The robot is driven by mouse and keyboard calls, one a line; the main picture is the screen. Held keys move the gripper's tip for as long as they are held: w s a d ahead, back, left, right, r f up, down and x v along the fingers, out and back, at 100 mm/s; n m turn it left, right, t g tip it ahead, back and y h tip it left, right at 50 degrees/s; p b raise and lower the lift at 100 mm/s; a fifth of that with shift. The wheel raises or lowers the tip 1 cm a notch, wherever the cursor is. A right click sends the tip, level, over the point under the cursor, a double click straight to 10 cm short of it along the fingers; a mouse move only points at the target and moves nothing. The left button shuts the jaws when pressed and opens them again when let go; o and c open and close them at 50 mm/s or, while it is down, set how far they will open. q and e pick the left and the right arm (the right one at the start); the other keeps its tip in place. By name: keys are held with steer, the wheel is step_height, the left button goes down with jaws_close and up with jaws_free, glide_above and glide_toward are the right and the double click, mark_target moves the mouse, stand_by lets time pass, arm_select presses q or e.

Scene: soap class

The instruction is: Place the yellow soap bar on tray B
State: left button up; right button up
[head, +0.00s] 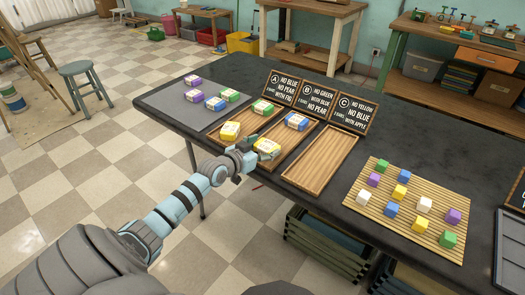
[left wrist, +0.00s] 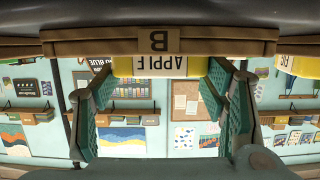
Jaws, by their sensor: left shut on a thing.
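The yellow soap bar (head: 268,147) is at the near end of tray B (head: 283,151), the middle wooden tray. In the left wrist view, which is upside down, the yellow bar reads APPLE (left wrist: 160,66) and sits between my fingers, just over the tray edge marked B (left wrist: 158,42). My left gripper (head: 250,153) is shut on this bar. I cannot tell whether the bar rests on the tray floor or hangs slightly above it. A blue soap (head: 296,121) lies at the far end of tray B. My right gripper is not in view.
Tray A, left, holds a yellow soap (head: 230,131) and a green soap (head: 262,107). Tray C (head: 318,160), right, is empty. Small rule boards (head: 315,98) stand behind the trays. A grey mat (head: 180,98) with several soaps is left; a bamboo mat (head: 395,220) with coloured cubes is right.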

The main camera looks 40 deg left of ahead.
arm_select(q)
steer(key=o, duration=1.3)
steer(key=shift+o, duration=0.2)
steer(key=shift+s+r+p, duration=0.25)
steer(key=shift+r+p, duration=0.05)
steer(key=shift+p, duration=0.05)
steer(key=p+v, duration=1.1)
steer(key=shift+s, duration=0.25)
